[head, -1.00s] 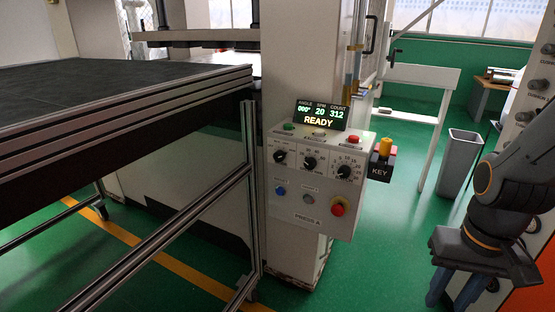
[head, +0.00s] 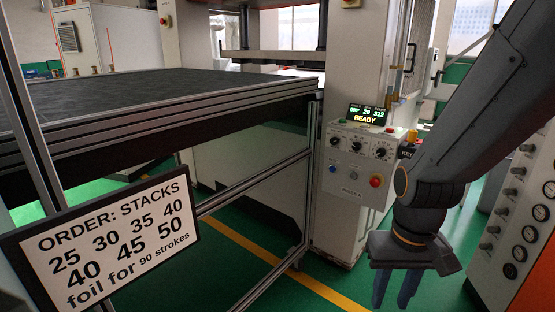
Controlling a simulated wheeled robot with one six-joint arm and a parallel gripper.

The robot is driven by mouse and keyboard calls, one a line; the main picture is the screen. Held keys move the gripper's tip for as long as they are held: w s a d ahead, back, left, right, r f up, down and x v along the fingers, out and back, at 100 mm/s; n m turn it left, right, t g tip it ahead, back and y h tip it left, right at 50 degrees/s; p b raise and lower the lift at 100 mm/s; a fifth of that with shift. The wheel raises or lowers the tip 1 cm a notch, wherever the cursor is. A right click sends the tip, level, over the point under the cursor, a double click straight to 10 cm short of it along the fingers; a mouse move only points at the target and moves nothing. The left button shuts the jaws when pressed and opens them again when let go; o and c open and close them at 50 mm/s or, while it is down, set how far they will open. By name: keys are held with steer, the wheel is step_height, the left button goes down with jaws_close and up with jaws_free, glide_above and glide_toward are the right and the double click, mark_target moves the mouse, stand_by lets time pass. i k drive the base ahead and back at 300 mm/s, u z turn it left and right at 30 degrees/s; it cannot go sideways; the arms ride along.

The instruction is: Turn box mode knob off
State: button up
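The press control box (head: 346,183) is on the press column, right of centre in the head view. It has a row of three black knobs: left (head: 334,141), middle (head: 355,146) and right (head: 381,152). Their small labels are unreadable, so I cannot tell which is the mode knob or its setting. The display (head: 367,115) above reads READY. My gripper (head: 395,287) hangs fingers down to the lower right of the box, apart from it. Its two fingers show a gap with nothing between them.
A red button (head: 376,181) sits low on the box, a blue one (head: 333,168) at its left. An order sign (head: 105,240) stands front left, below the large dark table (head: 150,92). A gauge panel (head: 520,215) stands at right. Green floor lies between.

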mark_target(334, 140)
steer(key=z, duration=1.05)
steer(key=i, duration=1.1)
steer(key=u, duration=1)
steer(key=i, duration=0.85)
steer(key=u, duration=0.15)
